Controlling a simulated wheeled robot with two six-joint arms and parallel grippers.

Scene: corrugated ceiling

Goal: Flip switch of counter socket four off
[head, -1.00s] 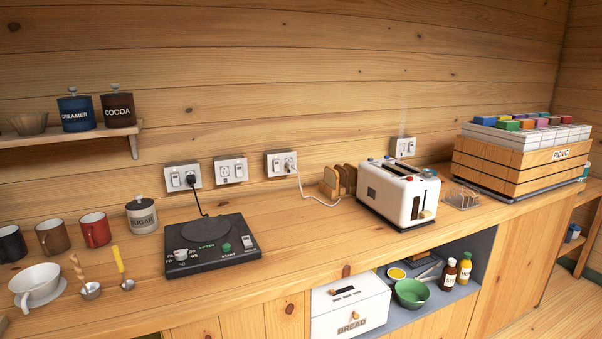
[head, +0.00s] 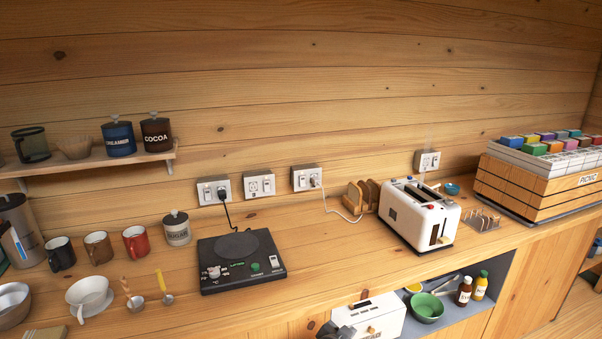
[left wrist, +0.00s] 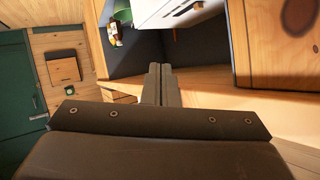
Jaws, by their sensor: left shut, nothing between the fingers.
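Several wall sockets with switches line the wood wall above the counter (head: 330,238). The rightmost socket (head: 427,161) is behind the toaster, apart from the other three; it looks to have no plug. The left socket (head: 213,190) holds a black plug, the second socket (head: 258,183) looks empty, and the third socket (head: 306,178) holds a white plug. The switch positions are too small to tell. My left gripper (head: 337,330) just shows at the bottom edge, before the bread box, well below the sockets. In the left wrist view its fingers (left wrist: 161,84) are together and empty.
A white toaster (head: 419,214) stands before the rightmost socket, with a toast rack (head: 482,221) and picnic crate (head: 535,187) to its right. A black hotplate (head: 240,262) sits below the left sockets. The bread box (head: 372,316) is in the lower shelf.

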